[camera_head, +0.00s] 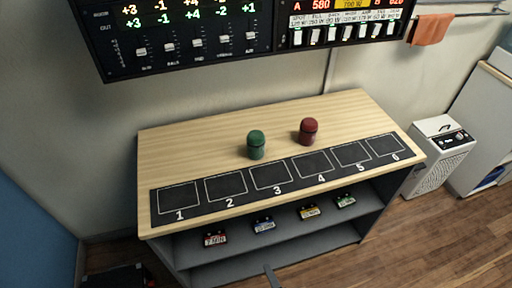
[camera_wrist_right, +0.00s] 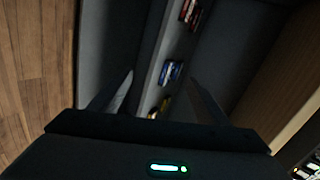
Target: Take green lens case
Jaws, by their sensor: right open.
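The green lens case (camera_head: 256,145) is a small upright cylinder with a domed top. My right gripper (camera_wrist_right: 161,78) is open and empty in the right wrist view, facing the shelf below the tabletop. The green lens case does not show in that view. A thin grey tip at the bottom edge of the head view may be part of one of my grippers; I cannot tell which. My left gripper cannot be made out.
A similar dark red case (camera_head: 308,131) stands to the right of the green one. A black mat (camera_head: 201,205) with numbered squares runs along the table's front. Several small labelled items sit on the grey shelf (camera_head: 190,252) below. Control panels (camera_head: 190,40) hang above the table.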

